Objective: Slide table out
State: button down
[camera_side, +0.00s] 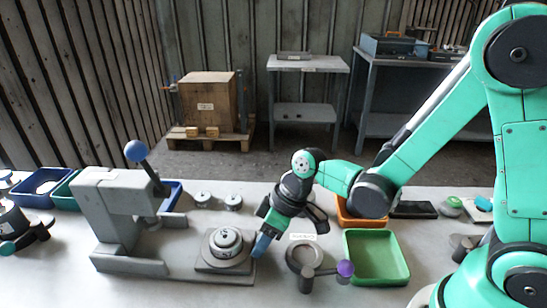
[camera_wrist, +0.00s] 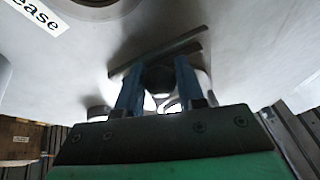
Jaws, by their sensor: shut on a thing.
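The slide table (camera_side: 208,266) is a grey square plate on the base of the grey press (camera_side: 115,205), pulled out to the right of the press column. A round stepped grey housing part (camera_side: 226,240) sits on it. My gripper (camera_side: 260,246) is at the plate's right edge, tilted down, with its blue fingers shut on it. In the wrist view the two blue fingers (camera_wrist: 160,88) stand on both sides of a dark piece at the plate's edge. The exact grip is partly hidden by the fingers and blur.
A round grey fixture (camera_side: 303,258) with a purple-knobbed lever (camera_side: 345,268) stands close to the right of my gripper. Beyond it are a green tray (camera_side: 405,262) and an orange tray (camera_side: 350,218). The press lever has a blue ball (camera_side: 137,151).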

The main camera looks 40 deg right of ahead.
jog(key=c, duration=0.5)
grip_release()
jog(key=shift+c, duration=0.2)
jog(key=shift+r, duration=0.1)
jog(key=shift+v, duration=2.75)
jog(key=s+d+r+m+t+h, duration=0.3)
jog(key=d+r+m+t+h, duration=0.1)
jog(key=d+r+m, duration=0.2)
jog(key=shift+d+r+t, duration=0.15)
jog(key=shift+d+t, duration=0.15)
jog(key=shift+d, duration=0.35)
